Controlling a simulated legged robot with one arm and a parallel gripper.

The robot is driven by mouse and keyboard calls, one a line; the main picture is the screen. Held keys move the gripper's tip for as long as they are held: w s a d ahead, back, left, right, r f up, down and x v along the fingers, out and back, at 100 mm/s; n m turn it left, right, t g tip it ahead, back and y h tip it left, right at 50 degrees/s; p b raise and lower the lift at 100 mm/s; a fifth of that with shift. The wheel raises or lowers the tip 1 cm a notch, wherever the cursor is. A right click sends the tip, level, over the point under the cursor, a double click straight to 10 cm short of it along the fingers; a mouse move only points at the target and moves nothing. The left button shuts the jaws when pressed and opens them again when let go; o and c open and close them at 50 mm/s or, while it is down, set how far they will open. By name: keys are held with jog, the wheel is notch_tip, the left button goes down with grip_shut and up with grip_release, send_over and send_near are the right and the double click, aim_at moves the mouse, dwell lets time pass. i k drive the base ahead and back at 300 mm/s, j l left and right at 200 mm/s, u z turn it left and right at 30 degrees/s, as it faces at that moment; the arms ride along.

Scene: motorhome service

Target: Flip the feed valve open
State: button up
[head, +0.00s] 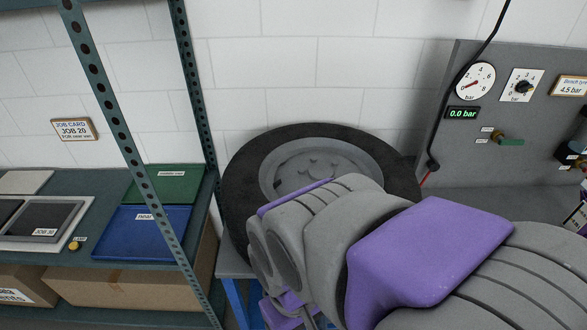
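On the grey panel (465,85) at the right in the head view, a small valve with a green lever (511,141) sticks out. The lever lies roughly level, pointing right. Two small labels beside it are too small to read, so I cannot confirm that it is the feed valve. My purple and grey arm crosses the lower right foreground, below the lever and apart from it in the picture. A purple and dark sliver at the right edge may be part of my gripper; its fingers cannot be made out.
Above the lever are a dial gauge (474,82), a display (462,113) reading 0.0 bar and a knob (523,86). A black hose (437,130) hangs down the panel's left side. Shelving with blue (150,236) and green trays stands left.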

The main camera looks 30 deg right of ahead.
aim_at(501, 141)
jog(key=z, duration=2.5)
jog(key=i+l+u, duration=0.25)
jog(key=i+l, duration=0.4)
